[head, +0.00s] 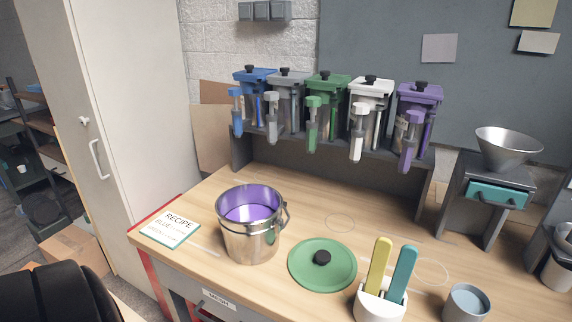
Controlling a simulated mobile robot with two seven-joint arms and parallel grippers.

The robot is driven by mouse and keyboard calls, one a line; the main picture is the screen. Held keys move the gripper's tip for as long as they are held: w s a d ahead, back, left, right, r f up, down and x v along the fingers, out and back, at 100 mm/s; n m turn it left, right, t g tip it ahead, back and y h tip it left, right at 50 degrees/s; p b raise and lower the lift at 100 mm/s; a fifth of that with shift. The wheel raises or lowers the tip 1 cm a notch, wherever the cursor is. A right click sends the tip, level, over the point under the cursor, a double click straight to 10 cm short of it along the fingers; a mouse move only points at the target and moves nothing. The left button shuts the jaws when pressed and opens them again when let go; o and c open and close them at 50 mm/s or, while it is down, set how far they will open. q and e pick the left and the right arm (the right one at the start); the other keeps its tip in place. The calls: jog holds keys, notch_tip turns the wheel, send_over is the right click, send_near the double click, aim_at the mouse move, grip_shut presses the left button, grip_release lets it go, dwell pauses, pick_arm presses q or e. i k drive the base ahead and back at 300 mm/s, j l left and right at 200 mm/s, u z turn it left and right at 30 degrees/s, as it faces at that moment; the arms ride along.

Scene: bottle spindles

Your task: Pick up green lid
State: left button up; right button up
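The green lid (308,270) is a round flat disc with a black knob (322,257) at its middle. It lies flat on the wooden table (215,272), knob up, to the right of the metal bucket (249,238). The bucket stands open and upright, with purple inside. It is apart from the lid or very close to it. Neither of my grippers shows in the head view, so I cannot see their state.
A white holder (378,303) with a yellow and a teal handle stands right of the lid. A grey cup (466,303) is further right. A recipe card (171,229) lies at the left. Several coloured dispensers (327,90) stand on a shelf behind.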

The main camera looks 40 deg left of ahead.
aim_at(318, 266)
jog(key=k+j+u, duration=0.1)
jog(key=u, duration=1.45)
